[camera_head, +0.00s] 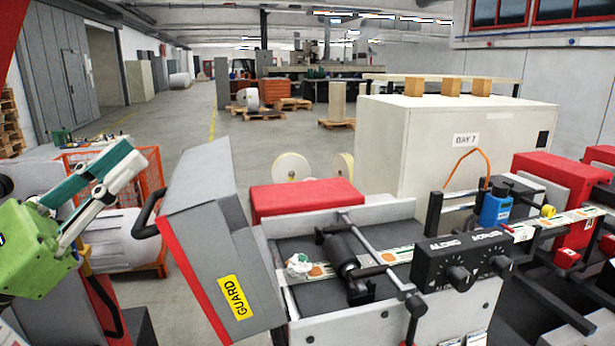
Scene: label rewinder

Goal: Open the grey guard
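The grey guard (214,228) is a large box-shaped cover with a red edge and a yellow "GUARD" label. It stands tilted up at the left end of the label machine, leaning to the left, with the bed beside it uncovered. Its black handle (147,214) sticks out on its left side. My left gripper (125,160), green with teal and white fingers, is at the left, up and left of the handle and apart from it. Its fingers look together at the tips, with nothing seen between them. My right gripper is not in view.
The machine bed carries a black roller (343,252), a label strip and a black control box (462,262) with knobs. A crumpled white scrap (298,264) lies on the bed. A large pale cabinet (450,145) stands behind. An orange cage (150,190) stands at the left.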

